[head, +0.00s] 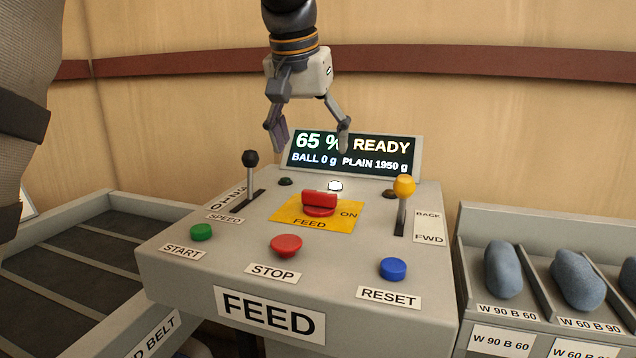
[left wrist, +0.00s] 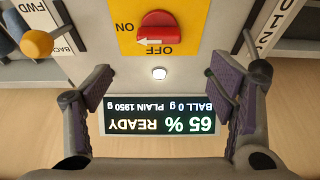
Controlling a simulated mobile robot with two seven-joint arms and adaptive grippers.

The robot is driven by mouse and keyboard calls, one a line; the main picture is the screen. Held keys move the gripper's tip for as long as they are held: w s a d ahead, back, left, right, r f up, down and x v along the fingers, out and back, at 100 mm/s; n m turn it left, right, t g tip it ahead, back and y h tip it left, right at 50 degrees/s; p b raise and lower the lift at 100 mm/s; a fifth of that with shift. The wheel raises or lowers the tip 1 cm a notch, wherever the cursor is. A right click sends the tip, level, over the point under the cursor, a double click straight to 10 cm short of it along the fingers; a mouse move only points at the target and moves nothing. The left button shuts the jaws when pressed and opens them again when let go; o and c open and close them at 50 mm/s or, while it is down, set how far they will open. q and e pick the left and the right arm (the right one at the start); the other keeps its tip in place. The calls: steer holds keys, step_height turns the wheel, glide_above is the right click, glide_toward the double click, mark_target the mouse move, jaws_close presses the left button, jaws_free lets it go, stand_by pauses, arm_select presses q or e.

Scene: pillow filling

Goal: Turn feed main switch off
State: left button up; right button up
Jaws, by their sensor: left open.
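The feed main switch is a red rotary knob (head: 319,203) on a yellow plate (head: 342,220) marked FEED and ON, in the middle of the console. In the left wrist view the knob (left wrist: 158,25) shows a white arrow pointing left, toward the ON side; OFF is printed on the plate below it there. My left gripper (head: 311,146) is open and empty, fingers pointing down. It hangs above and behind the knob, in front of the display, apart from everything. In the left wrist view its fingers (left wrist: 160,87) frame the display. My right gripper is not in view.
The display (head: 353,153) reads 65 % READY. A black-knobbed lever (head: 251,159) stands left of the switch, a yellow-knobbed lever (head: 404,186) right. Green START (head: 202,232), red STOP (head: 286,245) and blue RESET (head: 393,268) buttons line the front. A lit white button (head: 335,186) sits behind the knob.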

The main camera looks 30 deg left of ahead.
mark_target(319, 191)
arm_select(q)
steer(key=x, duration=1.1)
steer(key=shift+d+f, duration=0.1)
steer(key=shift+c, duration=0.3)
steer(key=c, duration=1.1)
